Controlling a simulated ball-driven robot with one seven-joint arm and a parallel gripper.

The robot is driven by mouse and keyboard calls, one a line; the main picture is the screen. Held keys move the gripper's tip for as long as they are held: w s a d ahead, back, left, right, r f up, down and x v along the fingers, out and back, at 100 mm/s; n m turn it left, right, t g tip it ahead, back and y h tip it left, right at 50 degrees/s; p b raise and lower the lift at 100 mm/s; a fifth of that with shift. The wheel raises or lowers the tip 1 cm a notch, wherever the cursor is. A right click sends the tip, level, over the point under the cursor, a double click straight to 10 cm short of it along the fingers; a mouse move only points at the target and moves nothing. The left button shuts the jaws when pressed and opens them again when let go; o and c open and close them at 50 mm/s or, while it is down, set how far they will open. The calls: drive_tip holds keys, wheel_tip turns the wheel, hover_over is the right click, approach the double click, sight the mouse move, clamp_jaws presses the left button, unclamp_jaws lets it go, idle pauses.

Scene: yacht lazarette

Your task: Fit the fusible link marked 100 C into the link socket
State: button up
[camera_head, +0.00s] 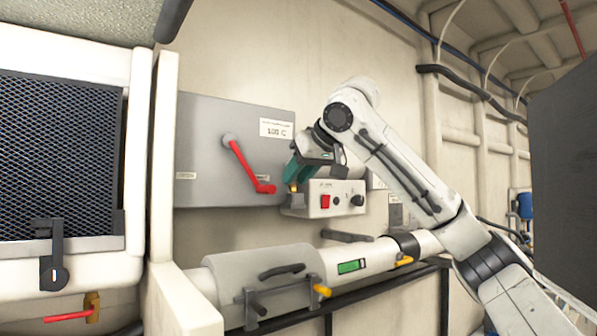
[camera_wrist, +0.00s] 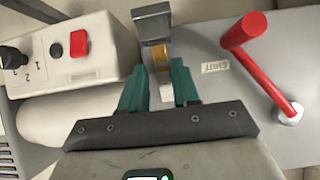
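My gripper (camera_wrist: 160,72) has two teal fingers with a narrow gap between them. A brass piece (camera_wrist: 160,50) and a small white piece (camera_wrist: 167,92) show in that gap. I cannot tell whether the fingers press on them or stand around them. A dark grey block (camera_wrist: 153,22) is just beyond the brass piece. In the head view my gripper (camera_head: 293,178) points down in front of the grey panel, with brass at its tips. No 100 C mark is readable on the small pieces. I cannot make out for certain which part is the link or the socket.
The grey panel (camera_head: 205,110) carries a red lever (camera_head: 247,166) and a label (camera_head: 276,129) that seems to read 100 C. A control box (camera_head: 323,198) with a red switch is close right of my gripper. A white cylinder (camera_head: 375,252) lies below.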

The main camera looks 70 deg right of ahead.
drive_tip(key=shift+o, duration=0.8)
drive_tip(key=shift+s+a+r, duration=0.1)
drive_tip(key=shift+r, duration=0.15)
drive_tip(key=b+v, duration=0.2)
drive_tip(key=v, duration=1)
drive_tip(key=shift+a, duration=0.15)
